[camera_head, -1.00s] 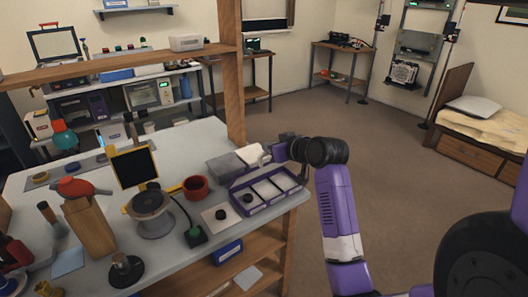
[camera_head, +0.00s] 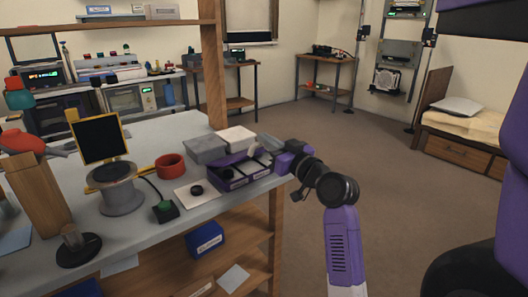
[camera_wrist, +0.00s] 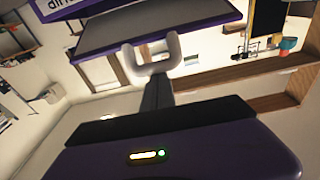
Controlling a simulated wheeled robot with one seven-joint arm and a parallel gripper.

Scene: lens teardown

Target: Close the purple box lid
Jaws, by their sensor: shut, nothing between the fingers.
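The purple box (camera_head: 227,184) sits at the right edge of the grey worktop, with compartments showing. Its purple lid cannot be told clearly from the box in the head view. My gripper (camera_head: 276,155) is beside the box's right side; its tips are hard to make out there. In the wrist view, my dark fingers (camera_wrist: 157,92) are together, with a pale U-shaped piece at their end. A grey panel with purple edges (camera_wrist: 150,28) lies just beyond that piece, below a partly cut-off label. I cannot tell whether they touch. The gripper is shut and empty.
A grey block (camera_head: 204,149) and a white block (camera_head: 236,137) stand behind the box. A white card with a black ring (camera_head: 197,190), a red ring (camera_head: 171,165) and a green-button switch (camera_head: 165,211) lie to the left. The floor to the right is free.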

